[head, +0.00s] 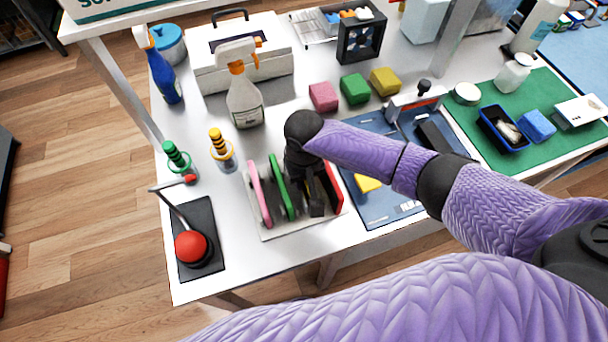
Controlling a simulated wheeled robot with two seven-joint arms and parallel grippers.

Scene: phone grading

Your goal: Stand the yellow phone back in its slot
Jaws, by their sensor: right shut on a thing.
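The yellow phone (367,184) lies on the blue mat (375,212), partly hidden by my right arm. The phone rack (276,233) stands to its left near the table's front. A pink phone (260,194) and a green phone (281,187) stand in it. A red phone (336,192) stands at the rack's right side. My right gripper (322,197) points down over the right part of the rack. It appears shut on the red phone, but its dark fingers partly hide the contact. My left gripper is out of view.
Green and yellow ring stacks (222,152) and a spray bottle (243,99) stand behind the rack. Coloured blocks (354,89) lie at the back. A green mat (478,136) with small items is at the right.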

